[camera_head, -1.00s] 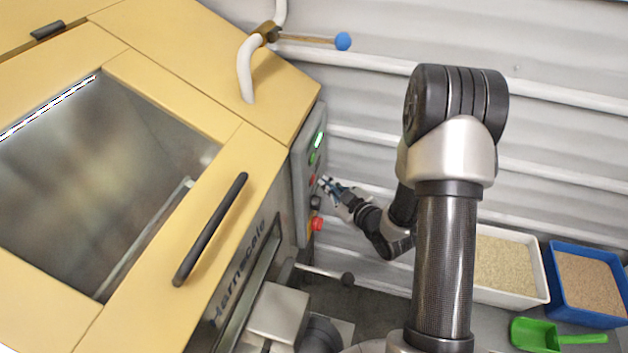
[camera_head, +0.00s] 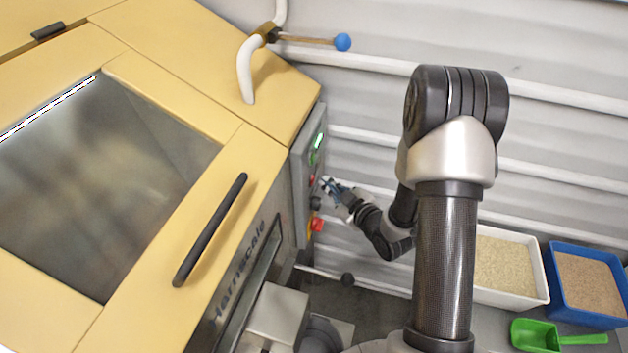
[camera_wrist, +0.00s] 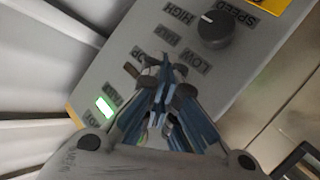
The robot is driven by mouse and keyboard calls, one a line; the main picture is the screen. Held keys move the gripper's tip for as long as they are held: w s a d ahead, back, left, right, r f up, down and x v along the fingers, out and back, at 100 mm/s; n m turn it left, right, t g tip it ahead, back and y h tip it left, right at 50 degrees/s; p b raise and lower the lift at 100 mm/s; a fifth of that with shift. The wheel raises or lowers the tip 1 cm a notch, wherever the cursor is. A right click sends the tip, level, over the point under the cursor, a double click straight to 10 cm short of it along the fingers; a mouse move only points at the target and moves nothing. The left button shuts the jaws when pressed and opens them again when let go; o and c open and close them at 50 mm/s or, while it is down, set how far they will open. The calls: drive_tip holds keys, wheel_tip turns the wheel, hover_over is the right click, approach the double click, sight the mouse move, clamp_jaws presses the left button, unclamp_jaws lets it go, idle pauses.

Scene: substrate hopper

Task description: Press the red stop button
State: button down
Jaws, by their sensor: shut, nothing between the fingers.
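The grey control panel (camera_head: 304,165) is on the right side of the yellow machine. A small red button (camera_head: 312,180) shows on it, below a green one. My gripper (camera_head: 325,182) is shut and empty, with its fingertips at the panel beside this red button. In the wrist view my fingertips (camera_wrist: 160,72) are over the panel by a label ending in "OP", hiding the button there. I cannot tell whether they touch it. A larger red mushroom button (camera_head: 317,225) on a yellow base sits lower on the panel.
A dark speed knob (camera_wrist: 215,30) and a lit green indicator (camera_wrist: 104,107) are on the panel. A blue-knobbed lever (camera_head: 342,42) sticks out above. A white tray (camera_head: 546,283), a blue tray (camera_head: 612,318) and a green scoop (camera_head: 530,335) are at lower right.

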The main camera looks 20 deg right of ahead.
drive_tip(key=shift+a, duration=0.1)
drive_tip(key=shift+w+a+b, duration=0.25)
drive_tip(key=shift+b, duration=0.05)
drive_tip(key=shift+w+a, duration=0.25)
drive_tip(key=shift+a, duration=0.1)
idle(0.9)
idle(0.4)
drive_tip(key=shift+s+d+b, duration=0.45)
drive_tip(key=shift+s+d, duration=0.05)
drive_tip(key=shift+d, duration=0.15)
drive_tip(key=s+d, duration=0.2)
drive_tip(key=d, duration=0.2)
drive_tip(key=shift+s+d+b, duration=0.1)
drive_tip(key=shift+s+b, duration=0.2)
drive_tip(key=shift+s, duration=0.1)
idle(0.6)
